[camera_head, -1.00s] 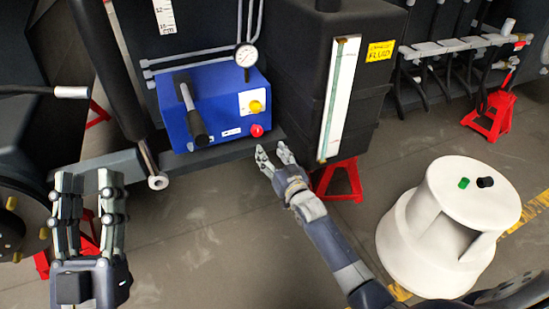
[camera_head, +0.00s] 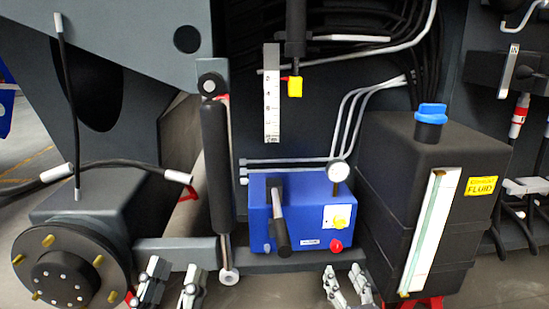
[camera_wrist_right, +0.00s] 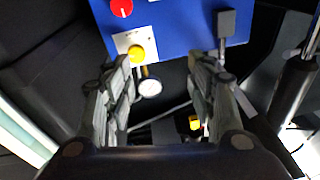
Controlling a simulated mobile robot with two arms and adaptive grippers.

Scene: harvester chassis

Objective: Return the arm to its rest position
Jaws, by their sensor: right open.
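My right gripper (camera_head: 347,287) is at the bottom of the head view, below the blue pump box (camera_head: 262,226). Its two fingers are apart with nothing between them. In the right wrist view the open fingers of the right gripper (camera_wrist_right: 165,105) point toward the blue box (camera_wrist_right: 185,28), its yellow knob (camera_wrist_right: 137,54) and its red knob (camera_wrist_right: 121,8). My left gripper (camera_head: 170,288) is at the bottom left of the head view, near the wheel hub. Its fingers are apart and hold nothing visible. Both arms are cut off by the lower edge.
A black fluid tank (camera_head: 400,185) with a blue cap (camera_head: 431,113) stands at the right. A black cylinder (camera_head: 217,165) hangs left of the box. A hub (camera_head: 66,272) with several yellow studs is at lower left. A pressure gauge (camera_head: 339,171) rises above the box.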

